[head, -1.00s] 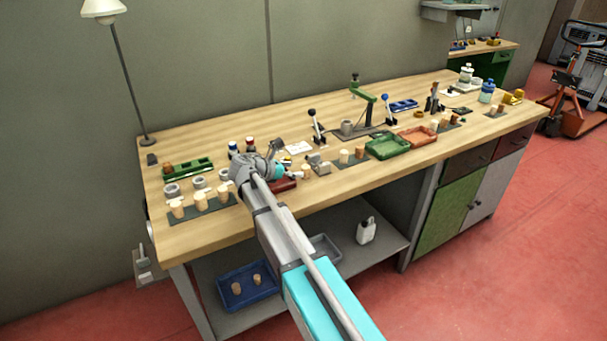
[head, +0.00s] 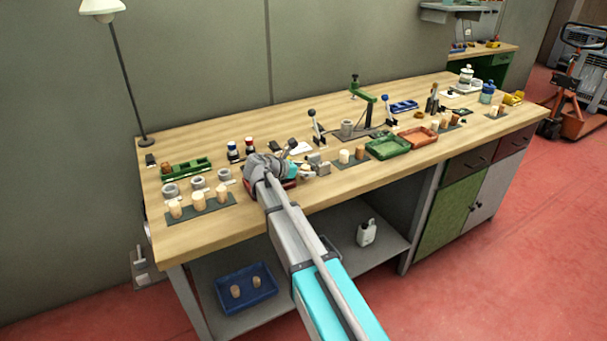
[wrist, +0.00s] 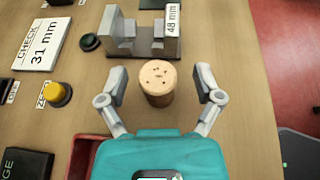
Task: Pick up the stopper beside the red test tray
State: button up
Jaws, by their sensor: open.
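The stopper (wrist: 157,84) is a light cork cylinder with a speckled top, standing upright on the wooden bench in the wrist view. My gripper (wrist: 160,77) is open, with one finger on each side of the stopper and a visible gap to each. In the head view my gripper (head: 302,172) is low over the bench's front part, and it largely hides the stopper there. The red tray (wrist: 78,158) shows at the lower left of the wrist view, partly covered by my gripper body. In the head view a bit of its dark red edge (head: 290,184) shows beside my wrist.
A grey gauge block (wrist: 172,47) marked 48 mm stands just beyond the stopper. A "CHECK 31 mm" card (wrist: 42,44) and a yellow button (wrist: 57,94) lie left. Other stoppers stand on a dark mat (head: 352,164) to the right. Bare bench lies right of the stopper.

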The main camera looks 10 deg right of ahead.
jog(key=c, duration=0.8)
jog(key=shift+c, duration=0.2)
jog(key=shift+r, duration=0.25)
notch_tip(320, 180, up, 2)
jog(key=p, duration=0.2)
jog(key=shift+r+p, duration=0.15)
jog(key=shift+p, duration=0.2)
jog(key=s+a+r+p, duration=0.1)
jog(key=s+r+p, duration=0.9)
jog(key=s, duration=0.4)
jog(key=shift+a+r, duration=0.15)
jog(key=shift+a, duration=0.25)
